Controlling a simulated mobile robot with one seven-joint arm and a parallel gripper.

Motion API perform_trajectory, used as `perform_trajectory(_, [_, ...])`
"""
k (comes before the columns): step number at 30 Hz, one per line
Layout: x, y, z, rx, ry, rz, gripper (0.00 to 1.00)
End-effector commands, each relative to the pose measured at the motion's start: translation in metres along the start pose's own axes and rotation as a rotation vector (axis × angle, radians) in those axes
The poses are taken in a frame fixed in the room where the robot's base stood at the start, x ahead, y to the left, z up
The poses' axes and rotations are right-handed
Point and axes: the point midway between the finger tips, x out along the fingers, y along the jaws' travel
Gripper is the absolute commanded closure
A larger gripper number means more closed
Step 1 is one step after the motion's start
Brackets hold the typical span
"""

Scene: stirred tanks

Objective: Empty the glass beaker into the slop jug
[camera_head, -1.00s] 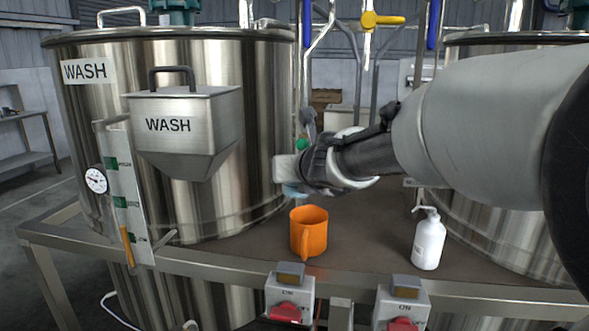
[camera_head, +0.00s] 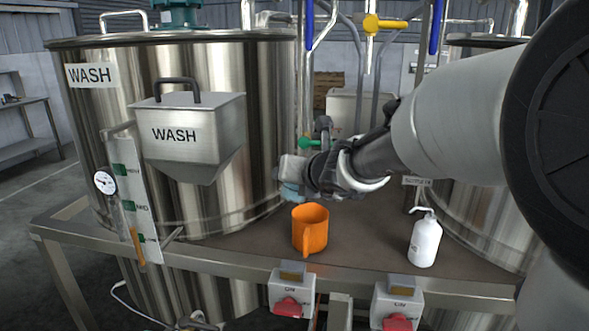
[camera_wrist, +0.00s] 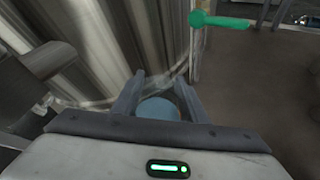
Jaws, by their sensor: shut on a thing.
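The orange slop jug (camera_head: 310,232) stands upright on the bench between the two steel tanks, its handle facing the front. My gripper (camera_head: 287,190) is behind and slightly left of the jug in the head view, near the left tank's wall. It is shut on the glass beaker (camera_head: 291,194), of which only a small pale bluish part shows. In the wrist view the beaker (camera_wrist: 158,108) shows bluish between the two fingers (camera_wrist: 160,100). Its tilt and how much it holds cannot be told. The jug is not visible in the wrist view.
The left WASH tank (camera_head: 255,120) with its box hopper (camera_head: 190,135) stands close to my gripper. A green-handled valve (camera_head: 312,143) is just behind it; a white wash bottle (camera_head: 425,240) stands right of the jug. Switch boxes (camera_head: 292,290) line the bench's front edge.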

Motion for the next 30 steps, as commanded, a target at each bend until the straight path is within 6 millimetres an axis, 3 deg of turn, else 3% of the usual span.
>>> perform_trajectory(30, [0.0016,0.0046,-0.0067,0.222,0.066,0.092,0.86])
